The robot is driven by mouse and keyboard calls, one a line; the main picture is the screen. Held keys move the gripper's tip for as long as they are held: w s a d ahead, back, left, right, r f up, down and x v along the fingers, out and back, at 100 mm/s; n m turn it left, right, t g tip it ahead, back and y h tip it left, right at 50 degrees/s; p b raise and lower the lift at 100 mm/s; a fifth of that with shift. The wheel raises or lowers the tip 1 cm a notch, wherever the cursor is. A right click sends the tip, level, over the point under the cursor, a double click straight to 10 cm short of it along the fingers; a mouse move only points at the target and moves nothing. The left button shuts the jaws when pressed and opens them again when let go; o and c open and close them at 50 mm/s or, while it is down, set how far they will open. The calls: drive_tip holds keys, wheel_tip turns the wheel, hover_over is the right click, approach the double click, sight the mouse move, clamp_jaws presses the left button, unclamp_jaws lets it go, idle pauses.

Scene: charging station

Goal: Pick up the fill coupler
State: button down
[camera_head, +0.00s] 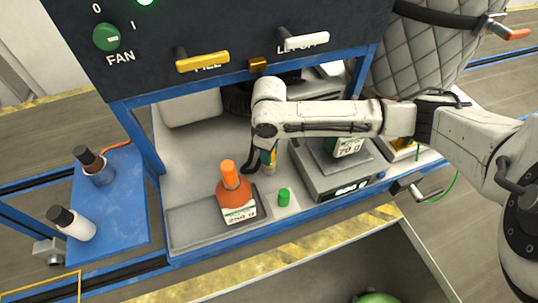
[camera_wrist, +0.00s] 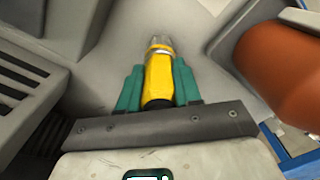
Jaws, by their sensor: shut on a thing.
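The fill coupler (camera_wrist: 159,75) is a yellow cylinder with a clear or metallic tip and a dark rear end. In the wrist view it lies between the two teal fingers of my gripper (camera_wrist: 158,88), which are shut on it. In the head view my gripper (camera_head: 268,160) points down over the grey bench beside the orange bottle. There only a small yellow part of the coupler shows, largely hidden by the arm. I cannot tell whether it touches the bench.
An orange bottle (camera_head: 236,204) stands on a grey mat (camera_head: 190,225) left of my gripper. A green cap (camera_head: 284,197) sits in front. A scale (camera_head: 330,184) with a display is to the right. The panel's yellow lever (camera_head: 203,61) and white lever (camera_head: 305,41) are above.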

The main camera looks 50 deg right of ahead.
drive_tip(key=shift+r, duration=0.1)
wheel_tip(320, 180, up, 10)
drive_tip(key=shift+f, duration=0.1)
idle(1.2)
